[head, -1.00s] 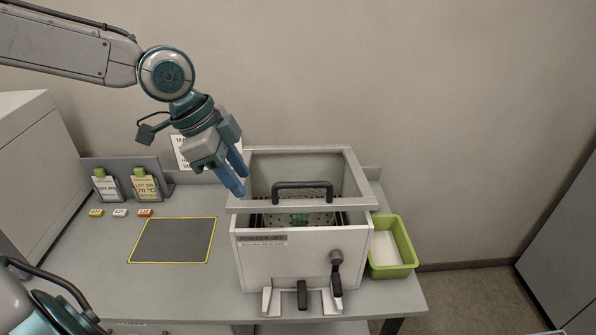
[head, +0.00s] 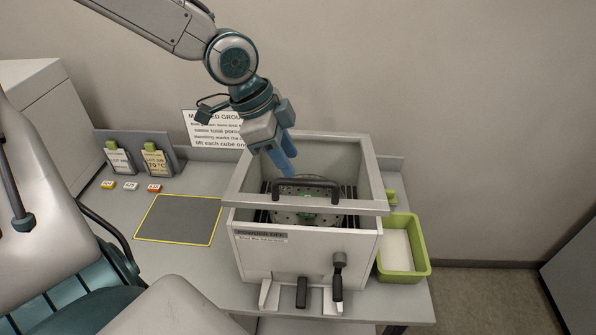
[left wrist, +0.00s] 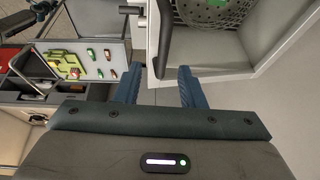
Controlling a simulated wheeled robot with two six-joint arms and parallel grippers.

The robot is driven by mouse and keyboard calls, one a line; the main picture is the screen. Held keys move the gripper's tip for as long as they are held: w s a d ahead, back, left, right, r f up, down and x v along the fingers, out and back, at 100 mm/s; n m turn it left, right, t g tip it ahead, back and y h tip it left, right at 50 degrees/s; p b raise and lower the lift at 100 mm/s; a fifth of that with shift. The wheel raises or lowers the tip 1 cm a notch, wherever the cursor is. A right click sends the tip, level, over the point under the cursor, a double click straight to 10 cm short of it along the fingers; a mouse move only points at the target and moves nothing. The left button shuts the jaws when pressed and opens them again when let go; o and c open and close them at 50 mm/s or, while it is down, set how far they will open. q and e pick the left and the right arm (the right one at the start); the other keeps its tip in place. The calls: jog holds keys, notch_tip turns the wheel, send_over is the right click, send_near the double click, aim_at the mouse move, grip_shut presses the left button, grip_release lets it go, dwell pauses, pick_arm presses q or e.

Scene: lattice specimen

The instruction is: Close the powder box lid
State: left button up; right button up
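The powder box (head: 305,262) is a pale box on the bench, labelled on its front. Its lid (head: 375,173) is a grey frame with a black bar handle (head: 306,183). The lid's front bar stands above the box's front edge with a gap between, so the lid looks open. A round perforated plate with a green piece (head: 307,198) shows inside. My left gripper (head: 286,172) is just behind and left of the handle. In the left wrist view its two blue fingers (left wrist: 160,82) are apart with nothing between them; the handle (left wrist: 166,35) is ahead. My right gripper is not in view.
A green tray (head: 425,255) stands right of the box. A yellow-edged dark mat (head: 180,220), several small coloured tags (head: 130,187) and a holder with cards (head: 137,155) are to its left. A black-knobbed latch (head: 338,275) is on the box front.

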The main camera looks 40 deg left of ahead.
aim_at(302, 180)
pick_arm(q)
jog(key=x, duration=0.4)
jog(key=shift+w+a, duration=0.1)
jog(key=shift+w, duration=0.3)
jog(key=shift+s+d+f, duration=0.15)
jog(key=shift+d+f, duration=0.15)
jog(key=shift+f, duration=0.4)
jog(key=shift+w, duration=0.2)
grip_shut()
